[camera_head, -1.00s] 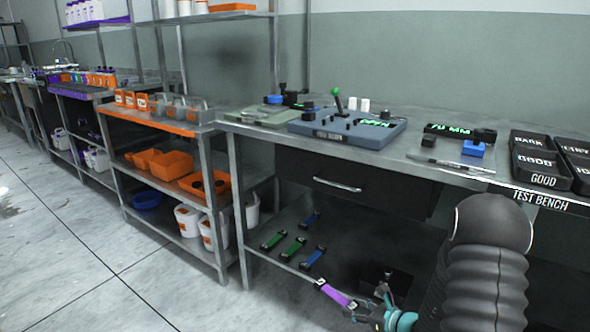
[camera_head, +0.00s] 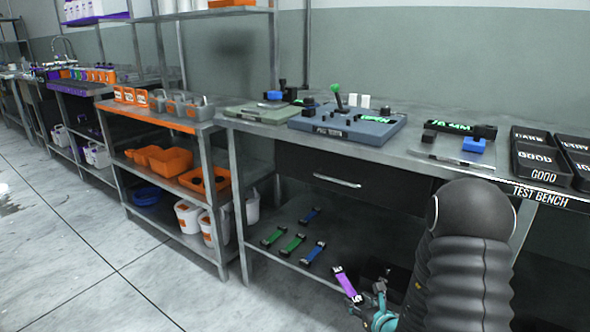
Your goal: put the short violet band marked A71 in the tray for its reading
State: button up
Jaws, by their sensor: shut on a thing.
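The violet band (camera_head: 346,283) has black ends with pale markings too small to read. It is tilted, with its lower end at my gripper (camera_head: 367,302), low in front of the bench. My gripper is shut on the band; my arm partly hides the fingers. Black trays stand on the right end of the bench. The front one is the GOOD tray (camera_head: 541,178). Behind it is a tray lettered DARK (camera_head: 527,137). Another row on the right is cut by the picture edge.
A grey console (camera_head: 348,128) with a green-tipped lever and a pale plate with a blue block (camera_head: 473,146) stand on the bench. Its lettered display is hard to read. Several blue and green bands (camera_head: 291,244) lie on the lower shelf. A rack with orange bins (camera_head: 172,163) stands left; floor (camera_head: 70,240) is clear.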

notch_tip(320, 180, up, 11)
jog(key=w+a, duration=0.2)
jog(key=shift+a, duration=0.15)
